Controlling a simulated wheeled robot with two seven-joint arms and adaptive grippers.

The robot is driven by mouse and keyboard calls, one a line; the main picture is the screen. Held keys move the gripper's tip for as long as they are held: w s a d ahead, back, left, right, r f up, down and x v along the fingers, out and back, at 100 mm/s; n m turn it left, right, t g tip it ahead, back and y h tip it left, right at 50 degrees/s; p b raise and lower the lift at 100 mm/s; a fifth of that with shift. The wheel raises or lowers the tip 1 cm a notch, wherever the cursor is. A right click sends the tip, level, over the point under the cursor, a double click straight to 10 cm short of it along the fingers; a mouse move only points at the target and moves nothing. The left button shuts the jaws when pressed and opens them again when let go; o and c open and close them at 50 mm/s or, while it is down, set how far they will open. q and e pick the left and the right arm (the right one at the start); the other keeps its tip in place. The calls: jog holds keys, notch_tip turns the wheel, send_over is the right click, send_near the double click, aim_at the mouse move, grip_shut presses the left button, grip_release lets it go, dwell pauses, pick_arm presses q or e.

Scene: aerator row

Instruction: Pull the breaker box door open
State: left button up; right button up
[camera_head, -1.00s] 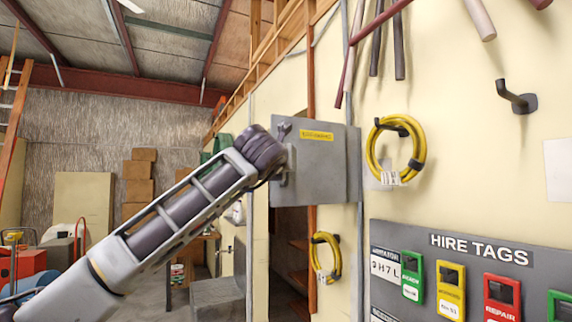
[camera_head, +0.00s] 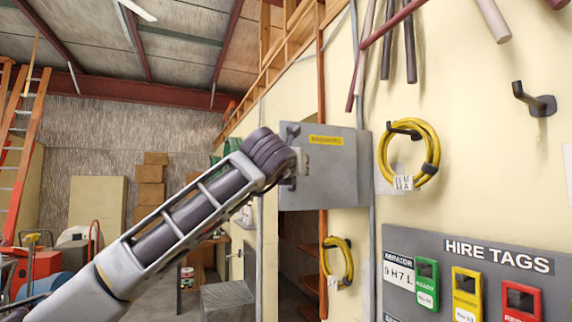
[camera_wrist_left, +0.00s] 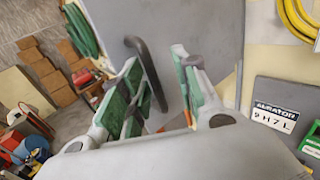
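The grey breaker box (camera_head: 345,185) with a yellow label on its door is on the cream wall, in the middle of the head view. Its door also fills the top of the left wrist view (camera_wrist_left: 205,25). A dark bar handle (camera_wrist_left: 135,45) stands out from the door there. My left gripper (camera_head: 296,163) is at the left part of the door. In the left wrist view its green-padded fingers (camera_wrist_left: 157,62) are apart, with the handle's lower part in the gap between them. I cannot tell whether they touch it. My right gripper is not in view.
A yellow hose coil (camera_head: 408,152) hangs right of the box, and another coil (camera_head: 338,262) hangs below it. A HIRE TAGS board (camera_head: 470,265) is at the lower right. Cardboard boxes (camera_head: 150,188) and a ladder (camera_head: 22,150) stand at the back left.

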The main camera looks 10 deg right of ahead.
pick_arm(q)
jog(key=v, duration=1)
jog(key=shift+s, duration=0.2)
jog(key=shift+a, duration=0.1)
dwell(0.7)
